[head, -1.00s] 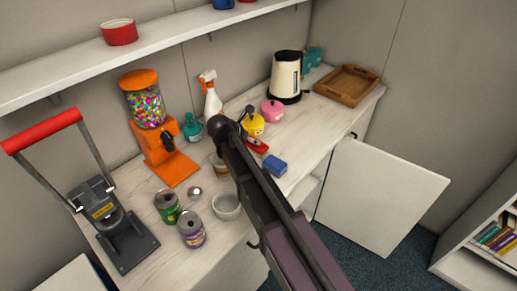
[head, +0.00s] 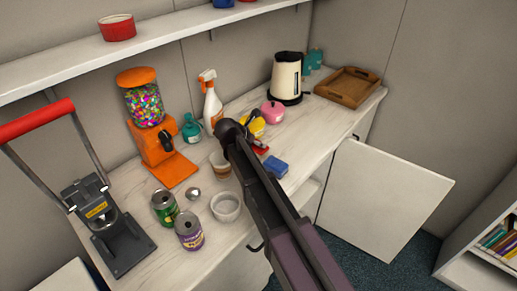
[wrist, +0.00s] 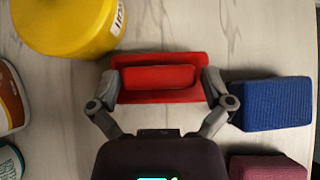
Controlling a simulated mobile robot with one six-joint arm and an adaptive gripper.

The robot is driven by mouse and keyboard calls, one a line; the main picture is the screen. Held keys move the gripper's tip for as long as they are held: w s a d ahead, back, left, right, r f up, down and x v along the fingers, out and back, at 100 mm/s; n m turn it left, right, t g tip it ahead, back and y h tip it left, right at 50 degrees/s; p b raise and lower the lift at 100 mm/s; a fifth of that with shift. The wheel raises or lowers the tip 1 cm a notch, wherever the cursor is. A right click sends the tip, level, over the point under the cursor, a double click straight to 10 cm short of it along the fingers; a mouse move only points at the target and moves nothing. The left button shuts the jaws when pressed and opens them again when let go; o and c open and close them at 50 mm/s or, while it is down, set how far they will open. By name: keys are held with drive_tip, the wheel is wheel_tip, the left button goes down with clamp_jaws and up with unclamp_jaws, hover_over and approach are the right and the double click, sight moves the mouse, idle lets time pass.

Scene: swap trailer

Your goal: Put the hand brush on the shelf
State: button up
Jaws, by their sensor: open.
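The red hand brush (wrist: 155,76), a flat block with a raised grip, lies on the counter in the wrist view. My gripper (wrist: 164,85) is open, with one finger at each end of the brush. I cannot tell whether the fingers touch it. In the head view only a red bit of the brush (head: 261,148) shows beside my arm, which hides the gripper. The white shelf (head: 60,72) runs along the wall above the counter.
A blue block (wrist: 270,104) and a maroon block (wrist: 267,167) lie close right of my gripper. A yellow container (wrist: 68,25) stands at upper left. The shelf holds a red pot (head: 118,28), with bare space around it. A cabinet door (head: 380,200) hangs open.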

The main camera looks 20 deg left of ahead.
drive_tip(key=c, duration=0.9)
drive_tip(key=shift+r, duration=0.15)
drive_tip(key=shift+c, duration=0.2)
wheel_tip(320, 180, up, 10)
drive_tip(key=p, duration=1)
